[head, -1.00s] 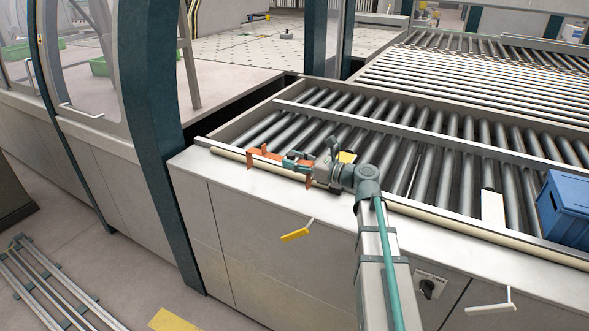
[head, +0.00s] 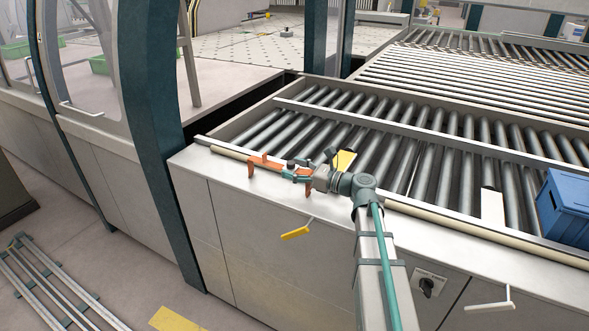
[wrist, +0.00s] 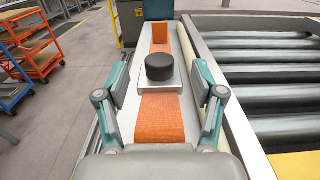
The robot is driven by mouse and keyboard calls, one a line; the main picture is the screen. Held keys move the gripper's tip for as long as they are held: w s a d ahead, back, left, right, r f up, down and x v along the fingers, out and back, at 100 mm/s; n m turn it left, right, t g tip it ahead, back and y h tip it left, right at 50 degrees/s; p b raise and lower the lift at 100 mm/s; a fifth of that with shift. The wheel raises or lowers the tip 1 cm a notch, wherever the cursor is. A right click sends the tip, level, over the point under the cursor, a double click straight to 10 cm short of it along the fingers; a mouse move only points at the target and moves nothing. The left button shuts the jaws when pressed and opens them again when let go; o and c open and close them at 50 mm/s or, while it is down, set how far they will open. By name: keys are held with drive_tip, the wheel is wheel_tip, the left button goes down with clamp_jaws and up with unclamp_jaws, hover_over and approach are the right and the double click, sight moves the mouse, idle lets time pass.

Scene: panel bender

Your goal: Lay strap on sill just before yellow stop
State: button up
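The orange strap (head: 264,162) is at the left part of the pale sill (head: 228,170), along the front of the roller bed. In the wrist view, the strap (wrist: 160,118) runs away from me along the sill, and its far end turns up. A grey plate with a black knob (wrist: 160,67) crosses its middle. My gripper (head: 292,170) is over the strap; in the wrist view its fingers (wrist: 160,82) stand apart on either side of the knob, with gaps. I cannot tell whether the strap's whole underside touches the sill. A yellow piece (head: 345,160), possibly the stop, is beside my wrist.
Rollers (head: 400,165) lie behind the sill. A blue crate (head: 566,208) stands at the right, near a white plate (head: 492,212). A dark green post (head: 150,130) rises at the left. A yellow handle (head: 296,233) juts from the front panel below.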

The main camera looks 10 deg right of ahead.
drive_tip(key=shift+r, duration=0.2)
drive_tip(key=b+v, duration=0.2)
drive_tip(key=v, duration=0.9)
drive_tip(key=shift+s+d, duration=0.25)
drive_tip(key=shift+d, duration=0.05)
drive_tip(key=shift+s+d, duration=0.1)
